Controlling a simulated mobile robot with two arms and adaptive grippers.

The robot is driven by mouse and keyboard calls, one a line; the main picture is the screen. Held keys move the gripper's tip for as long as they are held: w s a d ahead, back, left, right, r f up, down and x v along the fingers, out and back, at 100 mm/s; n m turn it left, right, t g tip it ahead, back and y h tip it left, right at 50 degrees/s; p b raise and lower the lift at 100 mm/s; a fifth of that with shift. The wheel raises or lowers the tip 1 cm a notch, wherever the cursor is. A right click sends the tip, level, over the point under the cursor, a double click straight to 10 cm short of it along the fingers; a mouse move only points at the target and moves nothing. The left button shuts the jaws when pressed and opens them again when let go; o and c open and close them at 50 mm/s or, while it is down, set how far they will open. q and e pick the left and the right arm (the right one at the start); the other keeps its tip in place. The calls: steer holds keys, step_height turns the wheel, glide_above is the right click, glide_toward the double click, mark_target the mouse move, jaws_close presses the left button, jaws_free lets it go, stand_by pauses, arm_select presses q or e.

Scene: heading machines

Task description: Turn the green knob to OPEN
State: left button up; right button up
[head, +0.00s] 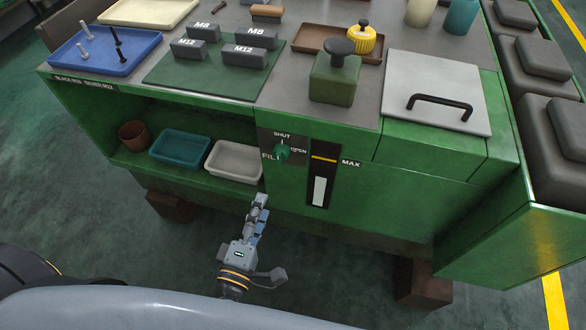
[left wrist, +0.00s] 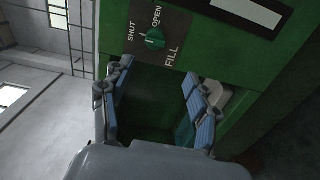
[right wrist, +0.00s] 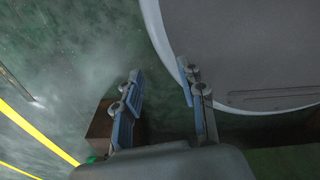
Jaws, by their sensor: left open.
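The green knob (head: 282,153) sits on a dark plate on the front of the green machine. The plate reads SHUT above the knob, OPEN to its right and FILL at lower left. A pale mark on the knob points up toward SHUT. The knob (left wrist: 155,38) also shows in the left wrist view, beyond the fingertips. My left gripper (head: 259,215) is below and left of the knob, apart from it. In the left wrist view its fingers (left wrist: 158,72) are open with nothing between them. My right gripper (right wrist: 161,72) is open and empty, seen only in the right wrist view.
A gauge (head: 320,176) marked MAX is right of the knob. A teal tray (head: 181,149), a white tray (head: 234,160) and a brown cup (head: 133,135) stand on the open shelf at left. The floor in front is clear.

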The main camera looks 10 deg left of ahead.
mark_target(278, 160)
arm_select(q)
steer(key=w, duration=0.4)
steer(key=w+p, duration=0.1)
steer(key=w, duration=0.4)
steer(key=w+p, duration=0.1)
steer(key=w, duration=0.3)
steer(key=shift+w+d+r, duration=0.15)
steer(key=shift+w+r, duration=0.2)
steer(key=shift+w, duration=0.05)
arm_select(e)
step_height(278, 160, up, 2)
steer(key=shift+r, duration=0.1)
arm_select(q)
steer(key=c, duration=1.2)
arm_select(e)
steer(key=shift+s+a, duration=0.1)
